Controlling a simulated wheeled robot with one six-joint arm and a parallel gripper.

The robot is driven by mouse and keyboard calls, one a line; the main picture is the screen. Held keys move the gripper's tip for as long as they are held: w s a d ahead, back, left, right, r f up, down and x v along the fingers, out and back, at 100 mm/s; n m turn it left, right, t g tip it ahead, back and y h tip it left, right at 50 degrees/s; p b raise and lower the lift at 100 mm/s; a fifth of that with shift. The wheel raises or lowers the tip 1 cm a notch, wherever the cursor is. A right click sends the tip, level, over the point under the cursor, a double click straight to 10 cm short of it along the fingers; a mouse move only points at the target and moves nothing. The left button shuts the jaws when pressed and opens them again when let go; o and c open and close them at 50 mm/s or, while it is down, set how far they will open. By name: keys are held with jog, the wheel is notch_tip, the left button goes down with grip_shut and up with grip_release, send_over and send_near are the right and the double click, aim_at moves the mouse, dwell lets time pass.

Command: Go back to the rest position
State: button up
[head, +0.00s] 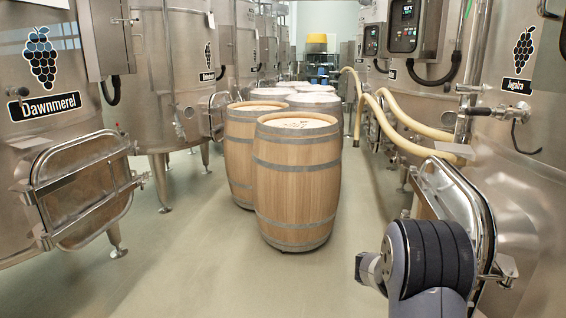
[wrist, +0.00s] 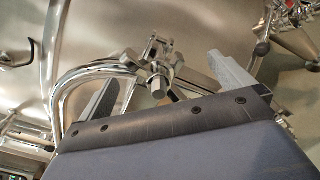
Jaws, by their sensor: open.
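My gripper (wrist: 165,85) shows in the wrist view with its two fingers spread wide apart and nothing held between them. A metal star-shaped clamp knob with a bolt end (wrist: 158,72) lies in view between the fingers, in front of a steel vat's curved wall; I cannot tell how far it is from the fingertips. In the head view, part of my arm shows at the lower right, close to the door hatch (head: 462,205) of the vat labelled Jugalra (head: 520,150). My gripper's fingers are hidden there.
Wooden barrels (head: 298,185) stand in the middle of the aisle. A vat labelled Dawnmerel (head: 90,120) with a closed hatch (head: 85,190) stands at the left. Cream hoses (head: 400,125) hang along the right side. The floor (head: 200,270) is clear at the front left.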

jog(key=shift+r+n+p, duration=0.25)
jog(key=shift+n+p, duration=0.45)
jog(key=shift+p, duration=0.1)
jog(key=b+v, duration=0.1)
jog(key=v, duration=0.7)
jog(key=shift+f, duration=0.25)
jog(key=shift+s+r, duration=0.1)
